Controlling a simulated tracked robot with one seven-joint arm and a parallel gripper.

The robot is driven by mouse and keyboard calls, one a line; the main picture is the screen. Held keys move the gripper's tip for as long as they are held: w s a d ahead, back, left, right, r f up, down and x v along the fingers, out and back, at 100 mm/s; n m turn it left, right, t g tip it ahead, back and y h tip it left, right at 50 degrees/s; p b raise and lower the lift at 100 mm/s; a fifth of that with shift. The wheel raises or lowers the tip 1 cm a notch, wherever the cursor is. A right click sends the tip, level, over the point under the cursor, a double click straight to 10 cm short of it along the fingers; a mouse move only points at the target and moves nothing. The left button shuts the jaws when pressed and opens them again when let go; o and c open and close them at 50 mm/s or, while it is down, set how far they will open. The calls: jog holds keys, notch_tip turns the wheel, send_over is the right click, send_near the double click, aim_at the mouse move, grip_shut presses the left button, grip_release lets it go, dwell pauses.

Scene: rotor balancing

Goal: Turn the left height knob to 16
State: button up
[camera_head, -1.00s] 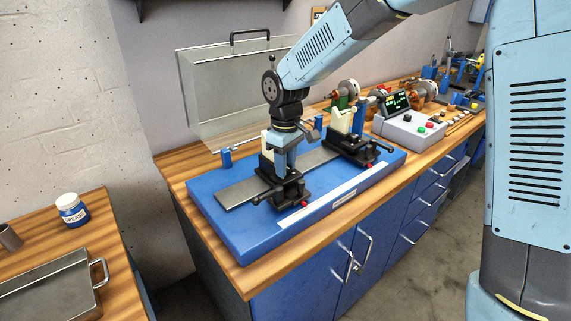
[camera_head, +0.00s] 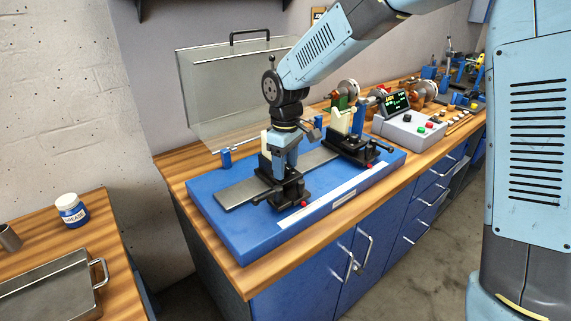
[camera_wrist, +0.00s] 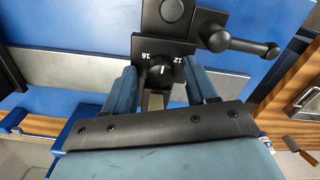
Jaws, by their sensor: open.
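The left height knob (camera_wrist: 160,75) is a round black dial in the wrist view, with a white pointer mark. The white numbers 16 and 12 show on the black block above it. The pointer faces roughly up the picture, between the two numbers; its exact reading is hard to tell. My gripper (camera_wrist: 161,88) is open, with one blue finger on each side of the knob. A gap shows between each finger and the knob. In the head view my gripper (camera_head: 285,158) points down over the left support (camera_head: 289,190), and the knob is hidden there.
The right support (camera_head: 365,150) stands farther along the blue base (camera_head: 242,232). A black lever handle (camera_wrist: 245,45) sticks out close to my right finger. A clear guard (camera_head: 225,95) stands behind, and a control box (camera_head: 410,130) with a lit display stands right.

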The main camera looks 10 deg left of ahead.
aim_at(286, 166)
jog(key=shift+r, duration=0.1)
notch_tip(286, 166, up, 14)
jog(key=shift+f, duration=0.25)
dwell(0.4)
notch_tip(286, 166, down, 14)
jog(key=m, duration=0.6)
jog(key=shift+r+m, duration=0.25)
jog(key=shift+m, duration=0.05)
dwell(0.6)
